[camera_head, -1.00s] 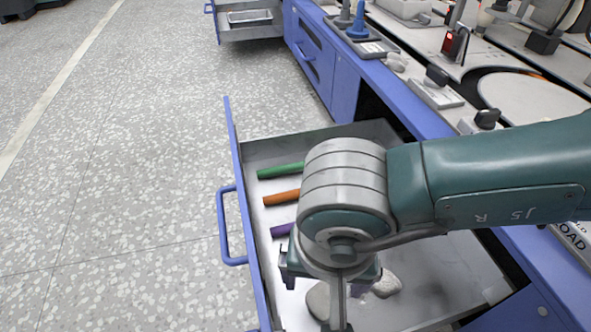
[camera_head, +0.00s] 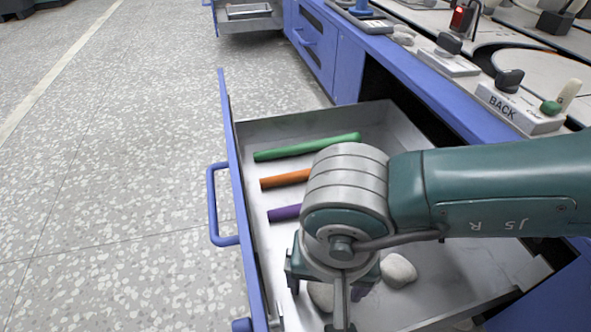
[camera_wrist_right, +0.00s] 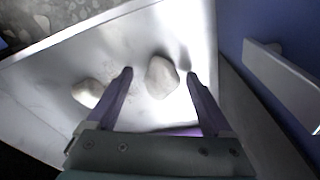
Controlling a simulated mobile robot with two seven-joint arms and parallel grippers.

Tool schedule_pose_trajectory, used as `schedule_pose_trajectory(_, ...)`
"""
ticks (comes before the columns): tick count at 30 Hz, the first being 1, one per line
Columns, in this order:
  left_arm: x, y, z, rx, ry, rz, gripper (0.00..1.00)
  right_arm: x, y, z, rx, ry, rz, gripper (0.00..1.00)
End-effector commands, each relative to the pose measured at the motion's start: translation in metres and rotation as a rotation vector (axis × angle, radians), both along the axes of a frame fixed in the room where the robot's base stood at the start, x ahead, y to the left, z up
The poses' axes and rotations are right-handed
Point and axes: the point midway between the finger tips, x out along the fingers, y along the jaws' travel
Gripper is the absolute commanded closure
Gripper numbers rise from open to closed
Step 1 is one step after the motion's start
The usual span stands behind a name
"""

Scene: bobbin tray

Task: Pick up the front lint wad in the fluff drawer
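The fluff drawer (camera_head: 232,190) is pulled open. Two pale, rounded lint wads lie on its floor. The wad nearer the handle side, the front lint wad (camera_head: 321,295), is partly hidden by my right gripper (camera_head: 338,296) in the head view. In the right wrist view this front wad (camera_wrist_right: 162,77) shows between the two open fingertips of my right gripper (camera_wrist_right: 158,74), with a gap on each side. I cannot tell how high the fingertips are. The other lint wad (camera_head: 398,270) lies deeper in the drawer, outside the fingers; it also shows in the wrist view (camera_wrist_right: 88,92). My left gripper is out of view.
Green (camera_head: 307,147), orange (camera_head: 285,179) and purple (camera_head: 284,213) rods lie in the drawer. Its blue handle (camera_head: 213,205) faces the open speckled floor. The worktop holds a block marked BACK (camera_head: 520,108). Another open drawer (camera_head: 248,22) is farther off.

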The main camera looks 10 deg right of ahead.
Motion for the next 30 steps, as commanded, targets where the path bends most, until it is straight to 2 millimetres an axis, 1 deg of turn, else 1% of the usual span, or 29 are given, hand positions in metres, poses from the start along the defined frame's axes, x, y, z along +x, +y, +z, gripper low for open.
schedule_pose_trajectory(1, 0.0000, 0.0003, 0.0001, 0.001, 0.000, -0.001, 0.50, 0.0001, 0.0001, 0.0002, 0.000, 0.000, 0.000, 0.22)
schedule_pose_trajectory(2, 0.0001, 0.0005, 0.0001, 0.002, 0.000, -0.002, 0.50, 0.0001, 0.0001, 0.0002, 0.000, 0.000, 0.000, 0.25)
schedule_pose_trajectory(18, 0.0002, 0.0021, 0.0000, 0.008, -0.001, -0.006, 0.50, 0.0001, 0.0000, 0.0001, 0.000, 0.000, 0.000, 0.86)
schedule_pose_trajectory(21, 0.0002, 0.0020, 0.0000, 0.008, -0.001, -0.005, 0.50, 0.0001, 0.0000, 0.0001, 0.000, 0.000, 0.000, 0.96)
schedule_pose_trajectory(27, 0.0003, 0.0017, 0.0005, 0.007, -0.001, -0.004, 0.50, 0.0001, 0.0000, 0.0005, 0.000, 0.000, 0.000, 0.96)
schedule_pose_trajectory(30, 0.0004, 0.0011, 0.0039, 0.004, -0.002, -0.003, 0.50, 0.0003, 0.0000, 0.0045, 0.000, -0.001, 0.000, 0.96)
